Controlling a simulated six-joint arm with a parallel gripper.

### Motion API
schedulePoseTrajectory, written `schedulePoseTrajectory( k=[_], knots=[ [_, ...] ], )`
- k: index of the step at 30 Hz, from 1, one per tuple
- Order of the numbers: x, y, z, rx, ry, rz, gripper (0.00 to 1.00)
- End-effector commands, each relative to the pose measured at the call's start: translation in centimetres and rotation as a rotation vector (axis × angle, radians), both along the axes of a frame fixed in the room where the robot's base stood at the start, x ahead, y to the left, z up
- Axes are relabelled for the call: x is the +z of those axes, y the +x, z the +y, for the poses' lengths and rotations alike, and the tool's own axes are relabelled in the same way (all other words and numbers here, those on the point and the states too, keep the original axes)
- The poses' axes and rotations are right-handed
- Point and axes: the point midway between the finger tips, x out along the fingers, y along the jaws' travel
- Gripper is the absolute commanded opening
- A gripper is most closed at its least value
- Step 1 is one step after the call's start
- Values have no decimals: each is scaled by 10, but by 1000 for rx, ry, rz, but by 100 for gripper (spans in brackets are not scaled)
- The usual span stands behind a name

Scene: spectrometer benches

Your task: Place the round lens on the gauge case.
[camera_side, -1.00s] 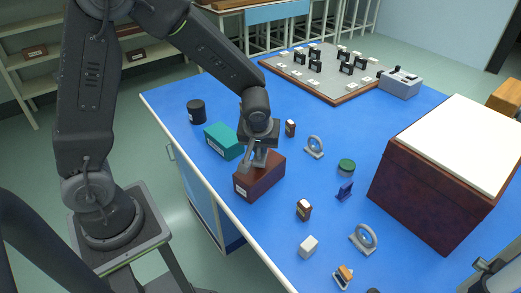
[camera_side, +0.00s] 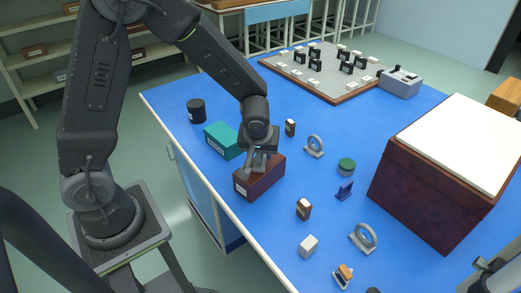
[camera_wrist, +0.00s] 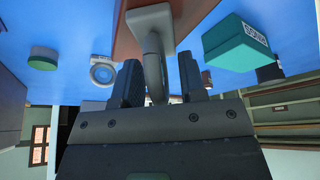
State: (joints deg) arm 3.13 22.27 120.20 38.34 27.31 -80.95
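The round lens (camera_wrist: 150,22), a grey ring mount with a square foot, is seen edge-on in the wrist view. Its foot rests against the top of a brown-red box (camera_wrist: 190,12), which I take as the gauge case. The box, with a white label too small to read, shows in the side view (camera_side: 262,180). My gripper (camera_side: 259,160) is low over the box. In the wrist view its fingers (camera_wrist: 158,75) stand apart either side of the ring, with a gap visible on the right. The gripper partly hides the lens in the side view.
A teal box (camera_side: 223,140) and a black cylinder (camera_side: 196,111) stand left of my gripper. Ring mounts (camera_side: 314,146) (camera_side: 363,238), a green-topped cylinder (camera_side: 346,167), a blue piece (camera_side: 345,192) and small blocks lie to the right. A large white-topped box (camera_side: 430,190) stands far right.

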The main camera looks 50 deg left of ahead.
Motion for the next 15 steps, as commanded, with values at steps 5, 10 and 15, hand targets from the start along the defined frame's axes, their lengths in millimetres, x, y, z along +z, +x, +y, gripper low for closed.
schedulePoseTrajectory(
  k=[5, 10, 15],
  knots=[
    [6, 0, 0, 1, 0, -2, 38],
    [30, -7, -8, -1, -1, -6, 38],
    [65, -17, -18, -1, -1, -7, 38]
  ],
)
